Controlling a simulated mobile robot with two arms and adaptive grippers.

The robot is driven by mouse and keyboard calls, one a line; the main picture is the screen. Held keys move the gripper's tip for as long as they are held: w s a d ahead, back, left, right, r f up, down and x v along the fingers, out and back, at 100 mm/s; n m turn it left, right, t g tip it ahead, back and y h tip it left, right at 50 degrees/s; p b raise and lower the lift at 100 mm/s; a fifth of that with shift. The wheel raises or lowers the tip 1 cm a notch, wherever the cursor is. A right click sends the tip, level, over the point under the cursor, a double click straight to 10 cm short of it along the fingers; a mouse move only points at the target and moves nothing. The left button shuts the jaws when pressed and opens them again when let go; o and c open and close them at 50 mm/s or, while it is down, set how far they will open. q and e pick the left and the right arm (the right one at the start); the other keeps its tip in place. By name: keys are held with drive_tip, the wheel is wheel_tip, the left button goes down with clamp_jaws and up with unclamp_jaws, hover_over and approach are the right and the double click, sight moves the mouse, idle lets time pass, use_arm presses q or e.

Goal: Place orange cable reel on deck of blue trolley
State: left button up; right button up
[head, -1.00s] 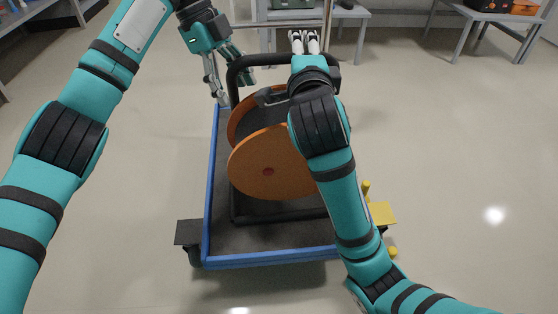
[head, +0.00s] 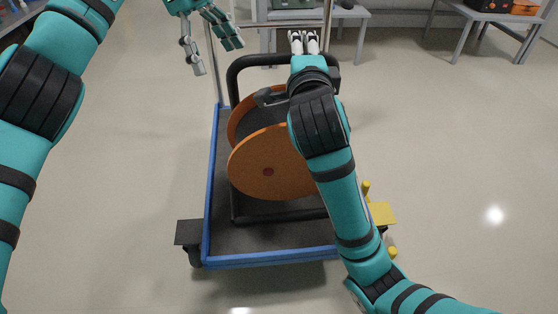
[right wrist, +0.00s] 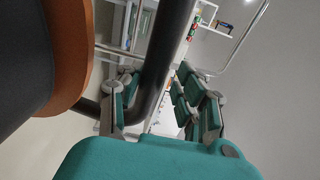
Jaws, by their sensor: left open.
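The orange cable reel (head: 266,170) has orange discs, a dark drum and a black tube frame (head: 240,75). It is over the blue-edged trolley's dark deck (head: 270,237), with the frame's lower bar appearing to rest on it; exact contact is hard to tell. My left gripper (head: 214,58) is open and empty, up and left of the frame. My right gripper (head: 304,42) is at the frame's top right corner. In the right wrist view its fingers (right wrist: 150,105) are apart, with the black tube between them and a gap beside the right finger. Part of the reel is hidden behind my right arm.
A yellow part (head: 381,213) sticks out at the trolley's right, and a dark caster bracket (head: 189,232) at its front left. Grey tables stand at the back, one with a dark and orange case (head: 490,5). The floor at right is clear.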

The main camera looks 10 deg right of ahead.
drive_tip(key=o, duration=0.9)
drive_tip(key=shift+s+r, duration=0.1)
drive_tip(key=shift+r, duration=0.1)
drive_tip(key=shift+f, duration=0.1)
drive_tip(key=shift+w+d, duration=0.2)
drive_tip(key=shift+d, duration=0.15)
drive_tip(key=shift+w+d, duration=0.15)
drive_tip(key=shift+d, duration=0.5)
drive_tip(key=shift+w+d, duration=0.15)
drive_tip(key=shift+d, duration=0.45)
drive_tip(key=s, duration=0.7)
drive_tip(key=shift+s+f, duration=0.1)
drive_tip(key=shift+s, duration=0.15)
